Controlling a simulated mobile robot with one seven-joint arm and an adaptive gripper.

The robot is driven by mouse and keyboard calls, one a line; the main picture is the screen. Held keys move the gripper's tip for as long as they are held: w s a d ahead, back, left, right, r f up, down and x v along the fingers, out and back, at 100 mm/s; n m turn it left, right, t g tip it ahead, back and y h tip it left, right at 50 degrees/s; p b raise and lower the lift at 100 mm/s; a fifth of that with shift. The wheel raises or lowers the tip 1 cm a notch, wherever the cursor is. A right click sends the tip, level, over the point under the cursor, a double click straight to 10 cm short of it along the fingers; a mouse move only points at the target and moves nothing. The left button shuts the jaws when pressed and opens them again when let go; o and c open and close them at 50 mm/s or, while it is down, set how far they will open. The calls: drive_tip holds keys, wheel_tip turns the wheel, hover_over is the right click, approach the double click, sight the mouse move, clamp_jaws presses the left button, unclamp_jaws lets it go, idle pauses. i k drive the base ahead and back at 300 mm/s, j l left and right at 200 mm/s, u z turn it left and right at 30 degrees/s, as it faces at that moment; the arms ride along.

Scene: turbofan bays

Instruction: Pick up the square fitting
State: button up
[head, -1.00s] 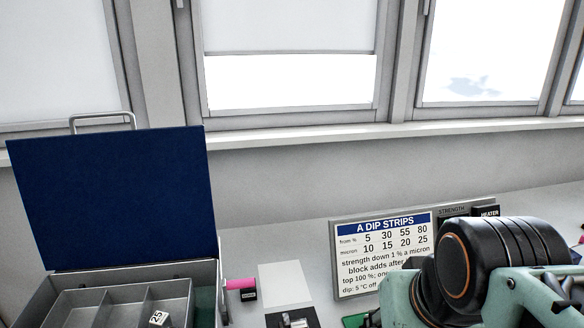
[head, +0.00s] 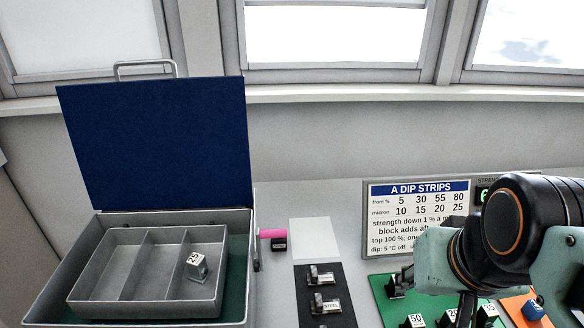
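I cannot tell for sure which item is the square fitting. Several small metal fittings lie on a black mat (head: 310,276) at the lower middle; the far fitting (head: 321,279) and the near fitting, labelled STEEL (head: 326,304), show there. A small grey block with a white number label (head: 197,265) sits in the right compartment of the grey divided tray (head: 108,279). My arm stands at the right, over the boards.
The tray sits inside an open toolbox (head: 238,222) with a raised blue lid (head: 155,145). Numbered blocks stand on a green board (head: 381,294), and a blue block (head: 533,309) on an orange board (head: 511,305). A sign (head: 417,221) stands behind. A pale sheet (head: 315,238) lies bare.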

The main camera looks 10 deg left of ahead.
sight(198, 269)
drive_tip(key=u, duration=1.8)
